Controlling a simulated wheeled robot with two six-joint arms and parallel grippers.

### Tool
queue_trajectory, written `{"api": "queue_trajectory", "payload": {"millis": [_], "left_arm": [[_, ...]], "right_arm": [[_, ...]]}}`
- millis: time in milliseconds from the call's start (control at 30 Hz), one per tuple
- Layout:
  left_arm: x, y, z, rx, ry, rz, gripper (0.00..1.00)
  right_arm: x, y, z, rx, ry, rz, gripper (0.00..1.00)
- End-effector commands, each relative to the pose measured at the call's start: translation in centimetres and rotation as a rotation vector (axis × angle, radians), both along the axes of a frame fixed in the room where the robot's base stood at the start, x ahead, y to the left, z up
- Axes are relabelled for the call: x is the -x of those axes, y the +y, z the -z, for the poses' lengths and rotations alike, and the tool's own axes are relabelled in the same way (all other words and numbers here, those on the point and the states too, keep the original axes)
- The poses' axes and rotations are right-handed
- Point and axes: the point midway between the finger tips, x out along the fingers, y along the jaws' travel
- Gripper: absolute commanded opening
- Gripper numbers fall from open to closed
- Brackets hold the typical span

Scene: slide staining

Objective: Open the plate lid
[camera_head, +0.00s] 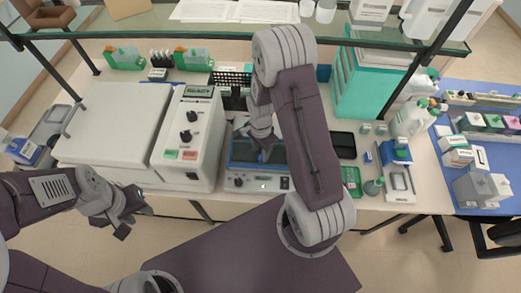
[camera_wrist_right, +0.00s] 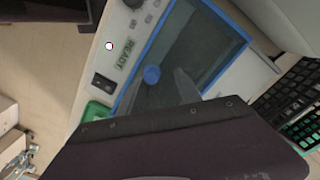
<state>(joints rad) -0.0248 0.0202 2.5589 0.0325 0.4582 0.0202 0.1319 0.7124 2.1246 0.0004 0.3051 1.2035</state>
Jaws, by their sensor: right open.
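The plate device (camera_head: 262,183) stands on the bench in the middle of the head view. Its see-through lid with a blue frame (camera_wrist_right: 215,12) lies over the plate in the right wrist view and looks shut. A round blue knob (camera_wrist_right: 152,75) sits on the lid. My right gripper (camera_head: 262,142) is above the lid, open, with its fingers to either side of the knob in the right wrist view; I cannot tell whether they touch it. My arm hides part of the lid. My left gripper (camera_head: 132,220) is open and empty in front of the bench.
A white centrifuge-like machine (camera_head: 120,115) with a knobbed panel stands left of the device. A black tablet-like plate (camera_head: 343,145), a green box (camera_head: 351,180) and a teal cabinet (camera_head: 365,85) are to the right. A glass shelf (camera_head: 230,30) runs above the back.

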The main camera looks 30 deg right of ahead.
Motion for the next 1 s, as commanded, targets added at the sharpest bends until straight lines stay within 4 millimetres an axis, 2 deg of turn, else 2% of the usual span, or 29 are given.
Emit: {"api": "queue_trajectory", "payload": {"millis": [100,333,367,400,500,1000], "left_arm": [[0.03,0.0,-0.22,0.0,0.0,0.0,0.36],[0.06,0.0,-0.19,0.0,0.001,0.0,0.36],[0.06,0.0,-0.18,0.0,0.001,0.0,0.36],[0.06,0.0,-0.18,0.0,0.001,0.0,0.36],[0.04,0.0,-0.18,0.0,0.0,0.0,0.36],[0.05,0.0,-0.2,0.0,0.0,0.0,0.36]], "right_arm": [[0.05,0.01,0.77,0.0,0.0,0.0,0.4],[0.03,0.01,0.93,0.0,-0.001,0.0,0.4],[0.03,0.01,0.93,0.0,-0.001,0.0,0.35],[0.03,0.01,0.92,0.0,-0.001,0.0,0.24],[0.05,0.01,0.92,0.0,0.0,0.0,0.0],[0.02,-0.01,0.86,0.0,-0.001,-0.001,0.0]]}}
